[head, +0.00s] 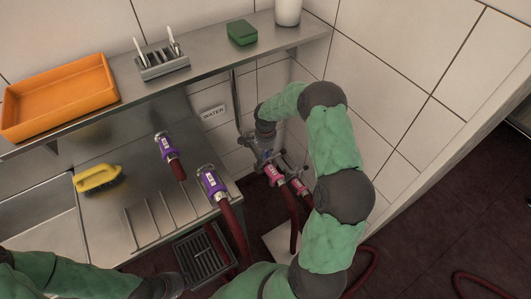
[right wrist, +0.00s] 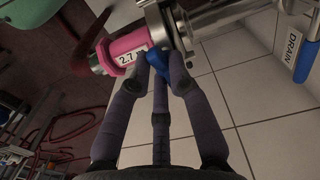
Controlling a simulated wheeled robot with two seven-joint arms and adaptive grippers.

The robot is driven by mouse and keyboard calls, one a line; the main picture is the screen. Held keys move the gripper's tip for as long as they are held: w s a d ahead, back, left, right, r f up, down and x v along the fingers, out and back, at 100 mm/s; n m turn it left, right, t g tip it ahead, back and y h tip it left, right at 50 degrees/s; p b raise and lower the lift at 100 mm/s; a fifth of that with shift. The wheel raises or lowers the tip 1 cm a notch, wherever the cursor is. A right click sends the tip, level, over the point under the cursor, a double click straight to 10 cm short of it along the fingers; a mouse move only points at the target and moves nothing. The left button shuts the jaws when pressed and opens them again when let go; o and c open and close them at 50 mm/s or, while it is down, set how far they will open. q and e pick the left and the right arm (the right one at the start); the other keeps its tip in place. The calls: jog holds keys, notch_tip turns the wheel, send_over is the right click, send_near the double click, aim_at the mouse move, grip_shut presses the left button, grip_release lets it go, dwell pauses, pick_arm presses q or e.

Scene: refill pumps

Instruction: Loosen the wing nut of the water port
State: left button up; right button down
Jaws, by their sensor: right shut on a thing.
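The wing nut (right wrist: 158,62) is blue and sits on a metal clamp (right wrist: 172,28) beside a pink hose coupling (right wrist: 128,50) marked 2.7 in the right wrist view. My right gripper (right wrist: 165,66) is shut on the wing nut, its fingers hiding part of it. In the head view my right arm reaches down to the metal port (head: 262,152) on the pipe near the WATER sign (head: 212,111); the wing nut is too small to make out there. My left gripper (head: 172,287) is at the bottom, away from the port, its fingers unclear.
Two pink couplings (head: 274,176) with dark red hoses hang below the port. A shelf (head: 215,58) overhangs. A DRAIN label (right wrist: 292,62) is at right in the wrist view.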

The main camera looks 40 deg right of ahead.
jog(key=n, duration=0.4)
jog(key=shift+d, duration=0.1)
jog(key=n+p, duration=0.1)
jog(key=n, duration=0.3)
jog(key=shift+s+d+n, duration=0.1)
jog(key=shift+s+n, duration=0.05)
jog(key=shift+n, duration=0.15)
jog(key=n, duration=0.4)
jog(key=shift+d+n+p, duration=0.15)
jog(key=shift+n+p, duration=0.15)
jog(key=shift+p, duration=0.05)
jog(key=n+p, duration=0.1)
jog(key=n, duration=0.3)
jog(key=shift+d, duration=0.15)
jog(key=n, duration=0.4)
jog(key=shift+d+p, duration=0.1)
jog(key=shift+p, duration=0.3)
jog(key=n, duration=0.3)
jog(key=n+p, duration=0.1)
jog(key=shift+w+d+r+n, duration=0.1)
jog(key=shift+w+n, duration=0.2)
jog(key=n+p, duration=0.1)
jog(key=n, duration=0.3)
jog(key=shift+w+n, duration=0.15)
jog(key=shift+n, duration=0.15)
jog(key=shift+w+n+p, duration=0.15)
jog(key=shift+n+p, duration=0.45)
jog(key=shift+n, duration=1.3)
